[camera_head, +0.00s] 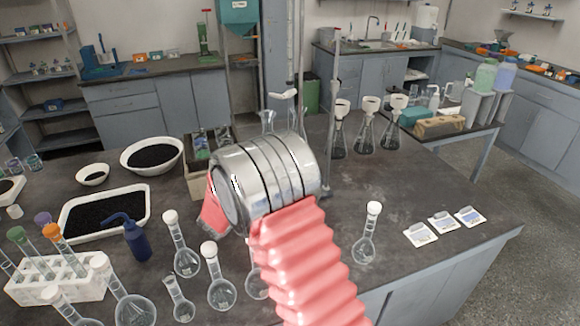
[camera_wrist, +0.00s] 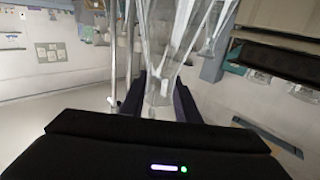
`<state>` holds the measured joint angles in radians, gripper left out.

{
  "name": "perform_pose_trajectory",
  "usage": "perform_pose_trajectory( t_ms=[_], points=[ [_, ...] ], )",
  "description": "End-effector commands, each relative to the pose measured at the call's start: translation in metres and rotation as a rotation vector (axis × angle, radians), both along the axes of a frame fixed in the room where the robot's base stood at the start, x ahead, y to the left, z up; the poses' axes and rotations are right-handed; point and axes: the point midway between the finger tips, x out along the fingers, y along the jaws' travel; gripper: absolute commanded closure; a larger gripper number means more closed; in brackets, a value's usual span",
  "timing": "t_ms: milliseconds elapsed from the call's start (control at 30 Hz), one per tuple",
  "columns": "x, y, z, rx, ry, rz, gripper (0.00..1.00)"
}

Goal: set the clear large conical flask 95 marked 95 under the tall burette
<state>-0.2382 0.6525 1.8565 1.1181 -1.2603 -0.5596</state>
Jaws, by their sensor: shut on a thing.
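In the wrist view my gripper (camera_wrist: 160,98) is shut on a clear glass piece (camera_wrist: 160,80), which looks like the conical flask; its 95 mark cannot be read. In the head view my arm hides the gripper. A clear glass neck (camera_head: 267,121) shows just behind the arm. The tall burette (camera_head: 290,45) seems to be the upright tube behind my arm, with a white fitting below. Its lower end and the spot under it are partly hidden. In the wrist view a thin upright rod (camera_wrist: 130,50) runs just left of the held glass, close to it.
A metal stand rod (camera_head: 333,130) rises right of my arm. Several flasks with white funnels (camera_head: 367,104) stand behind it. Stoppered round flasks (camera_head: 221,290) crowd the front left, near a blue wash bottle (camera_head: 134,240).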

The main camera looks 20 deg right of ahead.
Motion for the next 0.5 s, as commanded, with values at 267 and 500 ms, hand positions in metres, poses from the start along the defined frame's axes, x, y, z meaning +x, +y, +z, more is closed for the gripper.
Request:
perform_pose_trajectory(
  t_ms=[267,500],
  points=[
    [0.034,-0.035,0.0,-0.001,-0.001,-0.001,1.0],
    [0.065,-0.066,0.0,-0.001,-0.001,-0.001,1.0]
  ],
)
